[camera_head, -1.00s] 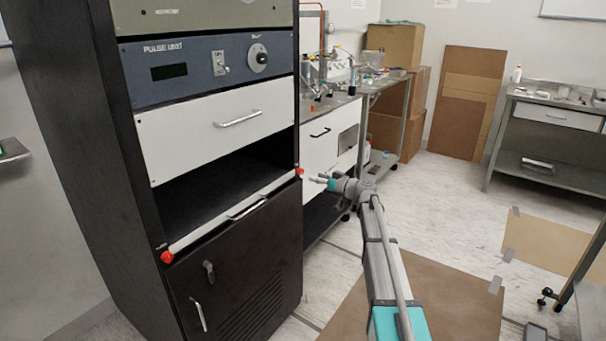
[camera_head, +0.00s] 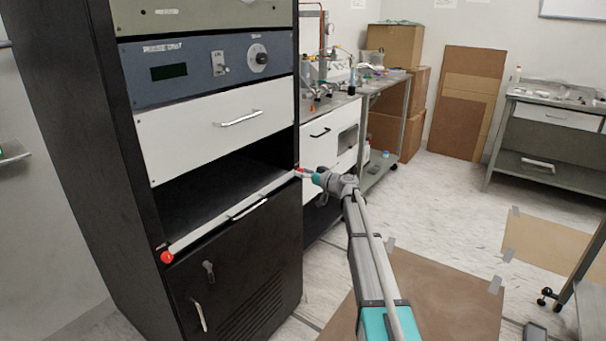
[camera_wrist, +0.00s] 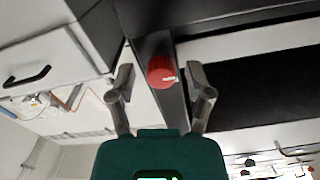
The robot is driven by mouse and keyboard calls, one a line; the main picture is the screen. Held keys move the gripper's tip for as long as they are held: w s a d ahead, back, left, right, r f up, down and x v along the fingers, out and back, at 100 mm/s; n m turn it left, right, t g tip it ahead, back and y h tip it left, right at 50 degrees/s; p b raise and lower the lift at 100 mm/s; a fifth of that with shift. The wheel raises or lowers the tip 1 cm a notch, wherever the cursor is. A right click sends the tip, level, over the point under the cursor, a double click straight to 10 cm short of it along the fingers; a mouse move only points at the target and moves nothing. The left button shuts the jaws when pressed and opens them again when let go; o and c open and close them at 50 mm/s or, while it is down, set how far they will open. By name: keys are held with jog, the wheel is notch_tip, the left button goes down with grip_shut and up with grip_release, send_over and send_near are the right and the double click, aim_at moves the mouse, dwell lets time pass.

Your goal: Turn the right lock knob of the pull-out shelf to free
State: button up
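The right lock knob (camera_head: 299,172) is small and red, at the right end of the pull-out shelf's light front strip (camera_head: 205,225). In the wrist view the red knob (camera_wrist: 160,72) shows a white mark on its right side. My gripper (camera_head: 308,174) is at the right knob in the head view, and its fingertips partly cover it. In the wrist view my gripper (camera_wrist: 160,82) is open, with one finger on each side of the knob and gaps visible between. The left lock knob (camera_head: 167,257), also red, is at the strip's left end.
The black rack holds a white drawer (camera_head: 215,130) above the open shelf bay and a black door (camera_head: 240,275) below. A white cabinet (camera_head: 320,148) and bench stand just right of the rack, behind my gripper. Open floor (camera_head: 420,210) lies to the right.

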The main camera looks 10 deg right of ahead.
grip_shut()
jog(key=shift+m, duration=0.5)
jog(key=m, duration=1.6)
jog(key=shift+w+r+m, duration=0.1)
jog(key=shift+m, duration=0.3)
jog(key=shift+o, duration=1.2)
grip_release()
